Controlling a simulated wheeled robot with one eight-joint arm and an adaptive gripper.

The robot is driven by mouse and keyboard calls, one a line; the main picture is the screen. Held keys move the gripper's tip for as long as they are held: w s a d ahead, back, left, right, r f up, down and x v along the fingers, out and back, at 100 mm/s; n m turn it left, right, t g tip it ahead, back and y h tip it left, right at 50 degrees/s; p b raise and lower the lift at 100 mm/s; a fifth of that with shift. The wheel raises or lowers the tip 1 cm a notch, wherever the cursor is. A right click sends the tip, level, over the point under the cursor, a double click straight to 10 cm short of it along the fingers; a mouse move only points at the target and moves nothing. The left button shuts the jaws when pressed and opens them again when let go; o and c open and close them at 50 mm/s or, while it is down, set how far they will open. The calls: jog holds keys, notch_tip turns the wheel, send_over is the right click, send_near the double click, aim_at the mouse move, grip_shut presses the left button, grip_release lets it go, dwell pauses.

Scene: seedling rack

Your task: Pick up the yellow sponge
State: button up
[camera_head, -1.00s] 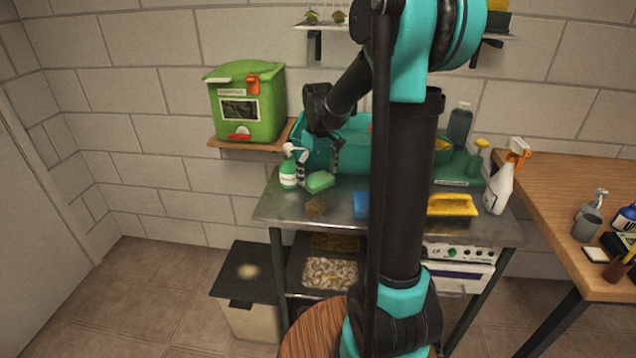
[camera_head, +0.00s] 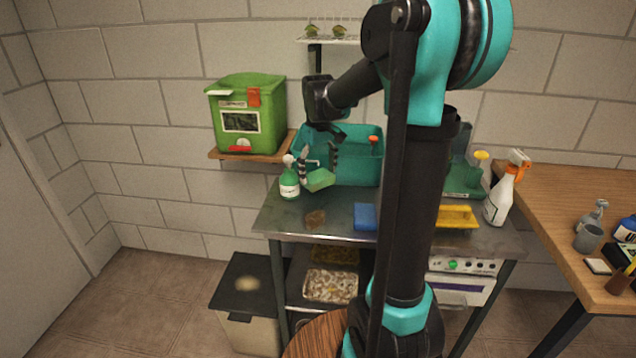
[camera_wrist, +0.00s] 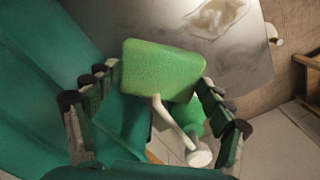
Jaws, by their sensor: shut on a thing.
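My gripper (camera_head: 318,170) is shut on a green sponge (camera_head: 321,181) and holds it a little above the left part of the metal table. In the wrist view the sponge (camera_wrist: 163,75) sits between the two fingers, and its face looks plain green. I see no plainly yellow sponge. A yellow handled tool (camera_head: 456,216) lies on the table to the right, partly hidden by my arm. A blue sponge-like block (camera_head: 365,216) and a brown lump (camera_head: 315,218) lie near the front.
A green pump bottle (camera_head: 289,183) stands close to the left of the held sponge. A teal bin (camera_head: 355,172) is just behind. A white spray bottle (camera_head: 500,198) stands at the right. The metal table (camera_head: 335,212) has bare room in front.

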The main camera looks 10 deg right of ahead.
jog(key=shift+r, duration=0.95)
jog(key=s+a, duration=0.3)
jog(key=s, duration=0.6)
jog(key=s+a, duration=0.3)
jog(key=s, duration=0.6)
jog(key=shift+s+f, duration=0.2)
jog(key=shift+s, duration=0.1)
